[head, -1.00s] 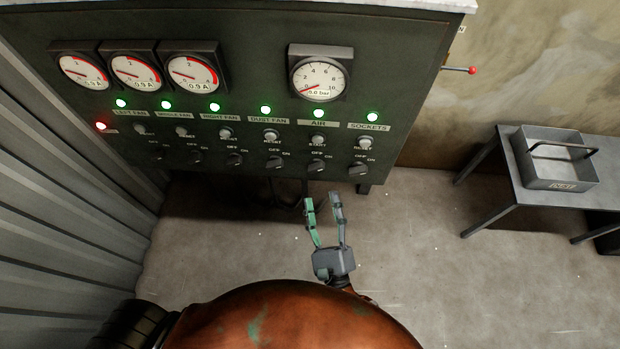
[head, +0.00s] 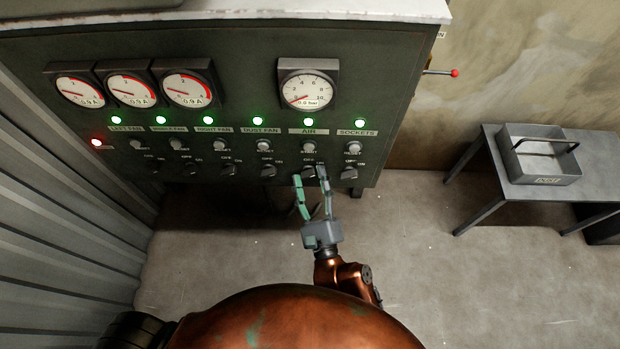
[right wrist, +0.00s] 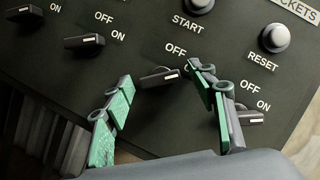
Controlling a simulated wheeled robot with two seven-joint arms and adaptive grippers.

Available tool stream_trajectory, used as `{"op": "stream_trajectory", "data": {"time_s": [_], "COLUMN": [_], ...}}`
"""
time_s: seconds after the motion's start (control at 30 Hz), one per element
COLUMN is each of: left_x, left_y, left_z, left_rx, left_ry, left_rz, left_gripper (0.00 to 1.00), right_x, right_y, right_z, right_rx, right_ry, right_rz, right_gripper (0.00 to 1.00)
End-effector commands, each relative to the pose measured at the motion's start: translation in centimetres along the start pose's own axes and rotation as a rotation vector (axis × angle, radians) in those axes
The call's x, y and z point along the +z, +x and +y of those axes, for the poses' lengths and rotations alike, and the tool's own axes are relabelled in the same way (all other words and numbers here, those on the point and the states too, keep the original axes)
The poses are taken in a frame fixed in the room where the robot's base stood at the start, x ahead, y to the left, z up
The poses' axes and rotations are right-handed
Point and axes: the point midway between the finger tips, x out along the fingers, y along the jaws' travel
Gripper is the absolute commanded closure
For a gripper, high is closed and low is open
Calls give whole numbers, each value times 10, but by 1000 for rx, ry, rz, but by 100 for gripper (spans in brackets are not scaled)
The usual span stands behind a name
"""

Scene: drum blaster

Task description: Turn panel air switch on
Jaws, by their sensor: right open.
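The air switch (head: 309,173) is a dark rotary knob under the AIR label on the panel (head: 225,120). In the right wrist view the air knob (right wrist: 154,79) has a white mark at its right end, as the neighbouring knobs do. My right gripper (head: 309,177) is open, with green-padded fingers pointing at the panel. In the right wrist view its fingertips (right wrist: 160,77) lie on either side of the knob; I cannot tell whether they touch it. The right finger partly hides the ON label. My left gripper is not in view.
The air gauge (head: 307,86) reads 0.0 bar, and the green AIR light (head: 308,122) is lit. The dust fan switch (head: 267,171) and sockets switch (head: 349,173) flank the air switch closely. A table (head: 490,190) with a metal tray (head: 540,178) stands at right.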

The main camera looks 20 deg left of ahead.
Motion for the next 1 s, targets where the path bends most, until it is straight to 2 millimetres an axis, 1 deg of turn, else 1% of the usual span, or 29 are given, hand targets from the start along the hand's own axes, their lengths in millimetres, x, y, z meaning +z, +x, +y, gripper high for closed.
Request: {"op": "stream_trajectory", "data": {"time_s": [0.2, 0.8, 0.97, 1.0], "left_x": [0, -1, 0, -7], "left_y": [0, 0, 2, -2], "left_z": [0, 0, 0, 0], "left_rx": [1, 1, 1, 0], "left_ry": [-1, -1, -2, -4], "left_rz": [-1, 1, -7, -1], "left_gripper": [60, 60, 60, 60], "right_x": [0, 0, 0, -1], "right_y": [0, 0, 0, 0], "right_z": [0, 0, 1, 2], "right_rx": [0, 0, -9, -15], "right_ry": [0, 0, 20, 38], "right_rz": [0, 0, 1, 1], "right_gripper": [48, 89, 90, 90]}}
